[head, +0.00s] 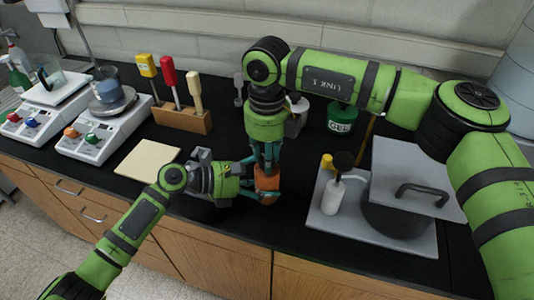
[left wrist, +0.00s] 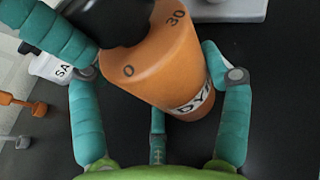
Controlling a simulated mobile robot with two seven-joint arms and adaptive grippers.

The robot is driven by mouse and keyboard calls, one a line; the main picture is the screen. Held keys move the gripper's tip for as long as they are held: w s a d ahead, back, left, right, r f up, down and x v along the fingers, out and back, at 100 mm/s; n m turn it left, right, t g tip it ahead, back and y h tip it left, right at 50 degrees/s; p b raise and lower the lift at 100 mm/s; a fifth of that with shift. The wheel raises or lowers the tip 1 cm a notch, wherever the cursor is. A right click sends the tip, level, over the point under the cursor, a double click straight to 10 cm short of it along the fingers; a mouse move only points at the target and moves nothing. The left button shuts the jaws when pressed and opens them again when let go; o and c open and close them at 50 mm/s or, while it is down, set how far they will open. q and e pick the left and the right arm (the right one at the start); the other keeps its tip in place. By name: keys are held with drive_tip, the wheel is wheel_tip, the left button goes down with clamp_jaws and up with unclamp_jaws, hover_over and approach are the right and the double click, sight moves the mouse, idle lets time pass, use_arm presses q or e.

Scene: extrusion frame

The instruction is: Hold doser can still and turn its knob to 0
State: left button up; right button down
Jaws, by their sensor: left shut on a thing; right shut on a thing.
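The orange doser can (head: 267,184) stands near the front edge of the black bench. In the left wrist view the can (left wrist: 170,65) shows the marks 0 and 30 on its top rim and part of a dark-lettered label. Its black knob (left wrist: 105,18) is partly cut off by the frame, and I cannot read its setting. My left gripper (head: 262,182) is shut around the can from the left, its teal fingers on both sides. My right gripper (head: 268,163) reaches down from above and is shut on the knob; one teal finger shows beside the knob in the left wrist view.
Two scales (head: 105,130) stand at left, near a wooden block (head: 182,117) of coloured-handled tools. A cream board (head: 146,160) lies left of my left gripper. A green jar (head: 342,113) stands behind; a grey tray (head: 330,222) with a dark pot and white bottle is at right.

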drive_tip(key=n, duration=0.6)
drive_tip(key=shift+n, duration=0.3)
drive_tip(key=n, duration=0.5)
idle(0.4)
drive_tip(key=c, duration=0.9)
unclamp_jaws()
drive_tip(key=shift+o, duration=0.2)
wheel_tip(320, 180, up, 12)
